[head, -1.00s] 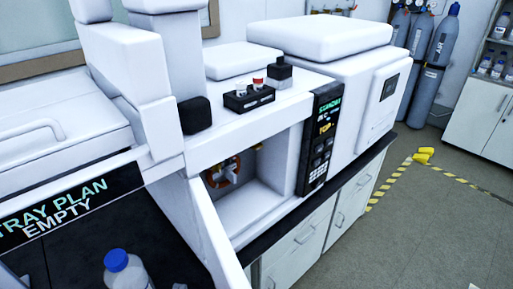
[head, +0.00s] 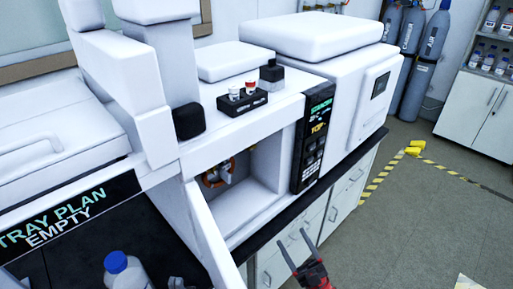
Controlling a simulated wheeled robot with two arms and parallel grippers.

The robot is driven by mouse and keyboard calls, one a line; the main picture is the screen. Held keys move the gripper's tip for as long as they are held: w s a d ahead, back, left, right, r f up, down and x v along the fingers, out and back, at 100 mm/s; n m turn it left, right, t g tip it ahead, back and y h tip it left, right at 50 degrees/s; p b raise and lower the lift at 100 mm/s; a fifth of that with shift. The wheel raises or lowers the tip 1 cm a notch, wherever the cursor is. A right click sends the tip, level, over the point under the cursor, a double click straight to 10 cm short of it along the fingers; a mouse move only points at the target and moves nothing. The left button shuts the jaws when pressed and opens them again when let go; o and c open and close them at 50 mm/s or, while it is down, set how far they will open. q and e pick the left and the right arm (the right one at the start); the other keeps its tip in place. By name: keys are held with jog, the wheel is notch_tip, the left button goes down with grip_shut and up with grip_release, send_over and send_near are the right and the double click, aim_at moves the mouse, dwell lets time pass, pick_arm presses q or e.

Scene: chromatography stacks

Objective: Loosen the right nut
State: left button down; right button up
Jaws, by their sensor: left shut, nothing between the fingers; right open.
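The right nut cannot be made out. Inside the open compartment (head: 262,170) of the white instrument, an orange ring-like coil (head: 207,178) shows with small pale metallic fittings (head: 225,174) in front of it. The fittings are small and partly hidden by the compartment's left wall, so I cannot tell which is a nut. My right gripper (head: 293,238), red with grey fingers, is at the bottom centre, its fingers apart and empty. It appears below and to the right of the compartment, clear of the fittings. My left gripper is not seen.
A black control panel (head: 314,140) borders the compartment's right side. A white slanted panel (head: 212,235) borders the left.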

jog(key=w+d+f+m+g+h+p, duration=0.1)
jog(key=w+f+m+g+h+p, duration=0.2)
jog(key=w, duration=0.8)
jog(key=m+t+h+p, duration=0.1)
jog(key=m+h+p, duration=0.15)
jog(key=m, duration=0.35)
send_near(251, 147)
jog(key=x, duration=0.7)
jog(key=shift+w+h, duration=0.35)
jog(key=shift+w, duration=0.15)
jog(key=shift+a+f, duration=0.1)
jog(key=shift+c, duration=0.2)
grip_shut()
